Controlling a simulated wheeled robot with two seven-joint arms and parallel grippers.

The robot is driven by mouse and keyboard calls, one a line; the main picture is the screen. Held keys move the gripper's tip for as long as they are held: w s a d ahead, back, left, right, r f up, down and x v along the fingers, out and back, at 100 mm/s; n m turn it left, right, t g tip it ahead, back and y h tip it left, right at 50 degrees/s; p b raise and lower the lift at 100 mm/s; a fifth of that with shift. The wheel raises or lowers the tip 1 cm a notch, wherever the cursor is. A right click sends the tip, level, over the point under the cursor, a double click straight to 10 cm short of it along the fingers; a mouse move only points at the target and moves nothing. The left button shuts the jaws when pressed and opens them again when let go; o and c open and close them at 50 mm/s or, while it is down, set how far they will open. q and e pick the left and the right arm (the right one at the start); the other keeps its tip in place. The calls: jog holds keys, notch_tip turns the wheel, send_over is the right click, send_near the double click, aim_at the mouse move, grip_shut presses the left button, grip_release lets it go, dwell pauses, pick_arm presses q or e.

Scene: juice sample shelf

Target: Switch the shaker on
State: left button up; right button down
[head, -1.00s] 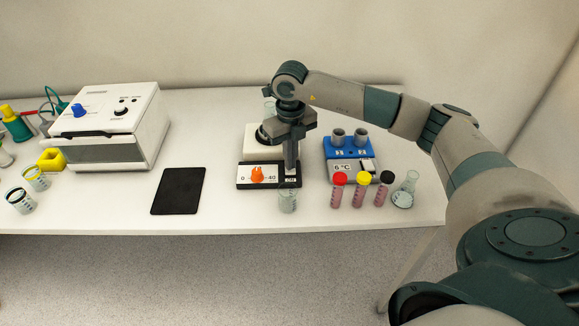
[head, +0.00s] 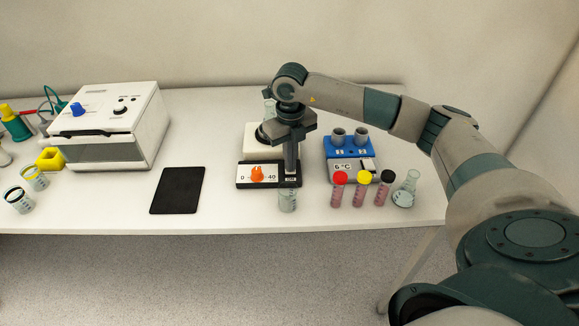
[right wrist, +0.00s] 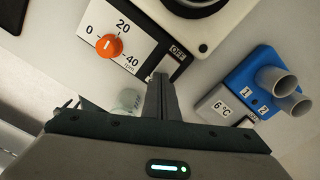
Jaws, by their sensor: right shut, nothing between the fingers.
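The shaker (head: 262,142) has a white body and a black-edged front panel with an orange knob (head: 257,174) on a 0–40 rpm scale. The knob also shows in the right wrist view (right wrist: 109,45). My left gripper is not in view.
A glass beaker (head: 288,201) stands right in front of the panel. To the right are a blue-and-grey 6 °C block (head: 351,147), capped tubes (head: 359,190) and a flask (head: 405,190). A black mat (head: 177,190) and a white box device (head: 110,125) lie left.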

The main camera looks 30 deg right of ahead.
jog(key=shift+s+f+b, duration=0.1)
jog(key=shift+f+b, duration=0.2)
jog(key=shift+f, duration=0.05)
jog(key=shift+r, duration=0.1)
dwell(0.4)
jog(key=shift+r+p, duration=0.5)
jog(key=shift+r, duration=0.3)
jog(key=shift+r+p, duration=1.2)
jog(key=shift+r, duration=1.4)
jog(key=shift+f, duration=0.1)
